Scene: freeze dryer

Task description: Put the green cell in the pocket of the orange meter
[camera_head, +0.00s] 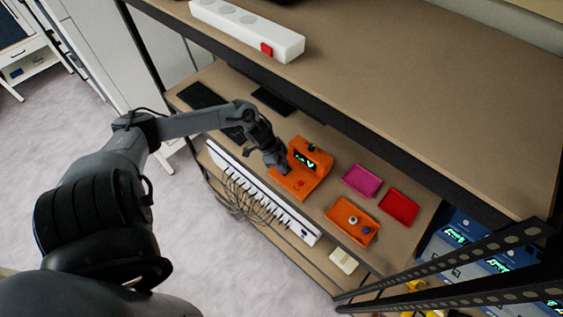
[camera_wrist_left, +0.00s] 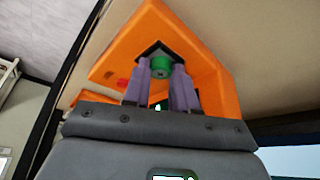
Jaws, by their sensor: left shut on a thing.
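The orange meter (camera_head: 319,156) stands on the lower bench in the head view, an upright block with a lit green display and a flat orange base. It fills the top of the left wrist view (camera_wrist_left: 215,75). My left gripper (camera_head: 284,169) is at the meter, over its base and beside the upright block. In the left wrist view its two purple-grey fingers are shut on the green cell (camera_wrist_left: 161,64), which shows between their tips in front of a dark opening in the orange body. I cannot tell how far the cell is inside the pocket. My right gripper is not in view.
An orange tray (camera_head: 335,209) with small items, a magenta tray (camera_head: 361,181) and a red tray (camera_head: 399,207) lie right of the meter. A shelf with a white power strip (camera_head: 245,28) overhangs behind. A black keyboard (camera_head: 201,97) lies to the left.

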